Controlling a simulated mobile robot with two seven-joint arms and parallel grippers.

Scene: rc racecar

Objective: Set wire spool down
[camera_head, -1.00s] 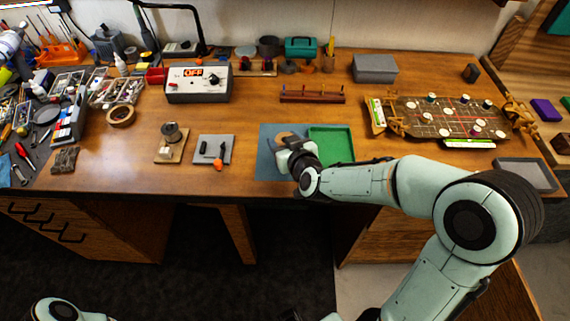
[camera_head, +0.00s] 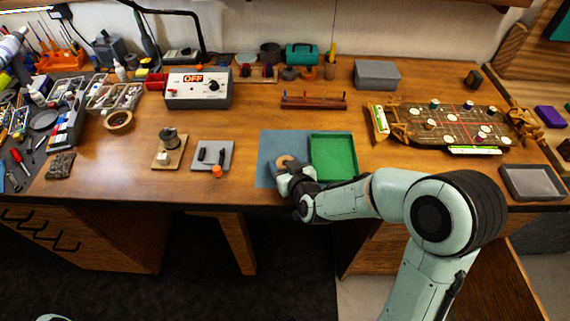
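A tan round piece with a dark centre, which looks like the wire spool (camera_head: 287,160), is at the fingers of my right gripper (camera_head: 289,168), over the blue mat (camera_head: 268,147). My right gripper points down and away at the mat's near right part. It seems shut on the spool, though its fingers are mostly hidden by the hand. I cannot tell whether the spool touches the mat. The green tray (camera_head: 333,158) is just right of the mat. My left gripper is out of view.
A grey spool on a wooden stand (camera_head: 169,150) and a grey pad with small black and orange parts (camera_head: 212,156) are to the left. A rack of pegs (camera_head: 314,103) stands behind. A game-like board (camera_head: 450,125) is to the right. The wood between stand and rack is clear.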

